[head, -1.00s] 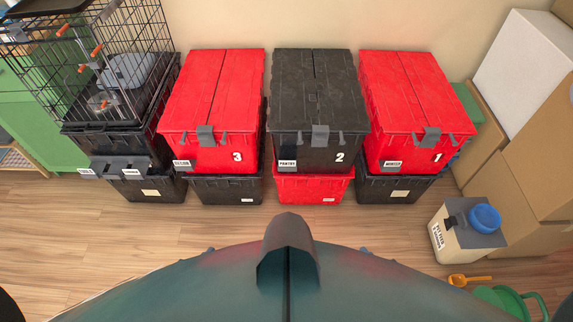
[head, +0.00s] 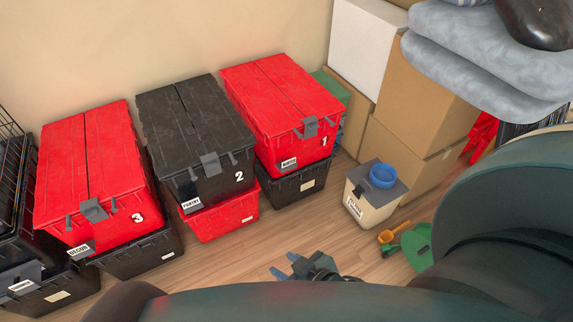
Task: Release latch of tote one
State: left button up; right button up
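Tote one (head: 283,90) is red, with a closed lid and a white "1" on its front. It stands on a black tote (head: 296,187) in the upper middle of the head view. Its grey latch (head: 311,127) sits at the front lid edge and looks fastened. My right gripper (head: 285,266) is low in the view, in front of and below the totes, well apart from the latch. Its two bluish fingers point left, spread and empty. Part of it is hidden behind my own body. My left gripper is not in view.
Black tote two (head: 180,115) and red tote three (head: 88,165) stand on other totes to the left. A pet-feed container (head: 372,205) with a blue lid, an orange scoop (head: 386,237) and cardboard boxes (head: 425,100) are on the right. Wooden floor is clear before the totes.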

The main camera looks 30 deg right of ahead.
aim_at(310, 123)
jog(key=l+u, duration=0.45)
jog(key=l, duration=1.55)
